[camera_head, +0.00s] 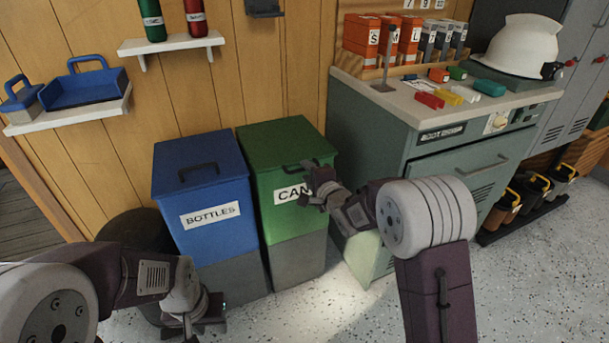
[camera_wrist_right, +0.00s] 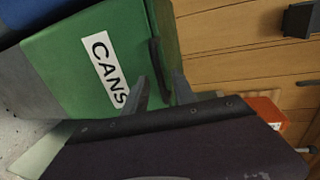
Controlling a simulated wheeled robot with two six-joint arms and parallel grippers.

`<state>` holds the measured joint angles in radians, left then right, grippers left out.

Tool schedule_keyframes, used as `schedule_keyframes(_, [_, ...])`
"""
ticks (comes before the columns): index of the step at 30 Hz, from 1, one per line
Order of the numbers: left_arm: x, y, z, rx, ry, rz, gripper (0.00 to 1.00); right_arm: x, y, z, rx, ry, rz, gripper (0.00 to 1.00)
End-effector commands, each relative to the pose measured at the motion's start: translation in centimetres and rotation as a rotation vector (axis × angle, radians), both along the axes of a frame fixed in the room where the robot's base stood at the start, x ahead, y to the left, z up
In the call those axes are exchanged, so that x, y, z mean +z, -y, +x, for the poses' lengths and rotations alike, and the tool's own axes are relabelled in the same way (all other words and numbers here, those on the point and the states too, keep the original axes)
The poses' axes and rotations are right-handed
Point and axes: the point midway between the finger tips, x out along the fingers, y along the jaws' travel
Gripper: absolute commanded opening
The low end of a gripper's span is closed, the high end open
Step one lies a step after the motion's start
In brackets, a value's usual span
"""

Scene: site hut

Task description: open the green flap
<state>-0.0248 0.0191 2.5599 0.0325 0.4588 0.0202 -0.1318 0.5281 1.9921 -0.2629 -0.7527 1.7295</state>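The green flap (camera_head: 280,140) is the lid of a green bin with a CANS label, and it lies closed. It has a dark bar handle (camera_head: 298,166) near its front edge. In the right wrist view the green flap (camera_wrist_right: 165,25) and its handle (camera_wrist_right: 156,62) also show. My right gripper (camera_head: 312,184) is at the front of the green bin, close to the handle. Its fingers (camera_wrist_right: 158,84) are apart, and the handle's near end shows between them. I cannot tell whether they touch it. My left gripper (camera_head: 208,312) is low in front of the blue bin, its fingers unclear.
A blue bin (camera_head: 205,215) labelled BOTTLES stands left of the green one. A grey-green cabinet (camera_head: 385,150) with a cluttered top stands close on the right. A wooden wall (camera_head: 265,65) is behind, with shelves. Speckled floor (camera_head: 320,315) is free in front.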

Motion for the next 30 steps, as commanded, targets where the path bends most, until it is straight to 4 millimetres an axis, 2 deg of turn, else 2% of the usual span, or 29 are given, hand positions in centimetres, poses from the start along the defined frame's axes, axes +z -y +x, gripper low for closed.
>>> schedule_keyframes(3, [-0.9, 0.0, 0.0, 0.000, 0.000, 0.000, 0.36, -0.6, -0.6, 1.6, 0.001, 0.000, 0.000, 0.32])
schedule_keyframes(6, [-1.0, 0.0, 0.0, 0.000, 0.000, 0.000, 0.36, -0.6, -0.8, 2.3, 0.000, 0.000, -0.001, 0.32])
schedule_keyframes(14, [-0.9, 0.0, 0.0, 0.000, 0.000, 0.000, 0.36, -0.5, -0.8, 2.5, 0.000, -0.001, 0.000, 0.32])
schedule_keyframes(18, [-0.9, 0.0, 0.0, 0.000, 0.000, 0.000, 0.36, -0.5, -0.8, 2.5, 0.000, -0.001, 0.000, 0.00])
schedule_keyframes(30, [-0.9, 0.0, 0.0, 0.000, 0.000, 0.000, 0.36, -0.6, -0.8, 2.5, 0.000, -0.001, 0.000, 0.00])
